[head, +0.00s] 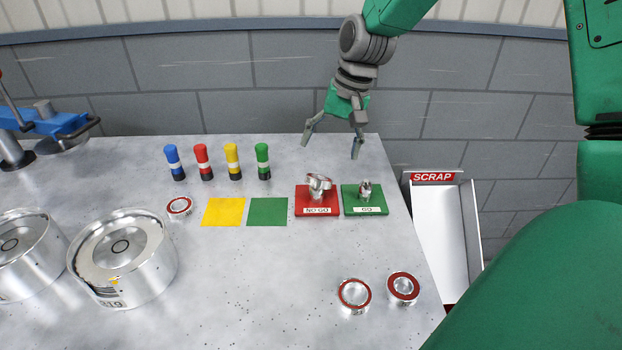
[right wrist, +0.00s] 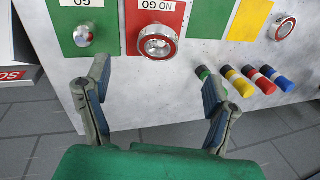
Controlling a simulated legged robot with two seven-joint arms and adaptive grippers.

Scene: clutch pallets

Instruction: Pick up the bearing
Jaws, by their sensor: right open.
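One bearing (head: 319,179) sits over the gauge on the red NO GO block (head: 316,201); it also shows in the right wrist view (right wrist: 157,42). Another bearing (head: 179,206) with a red ring lies left of the yellow square. Two more bearings, one on the left (head: 355,295) and one on the right (head: 403,288), lie near the table's front right. My right gripper (head: 333,142) is open and empty, above the back edge of the table behind the NO GO and GO blocks. Its fingers also show in the right wrist view (right wrist: 158,88). My left gripper is out of view.
The green GO block (head: 364,200) carries a bare metal gauge. Yellow (head: 224,212) and green (head: 268,212) squares lie beside the blocks. Several coloured cylinders stand behind them. Two large metal drums (head: 122,262) are at left. A SCRAP bin (head: 440,235) is off the right edge.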

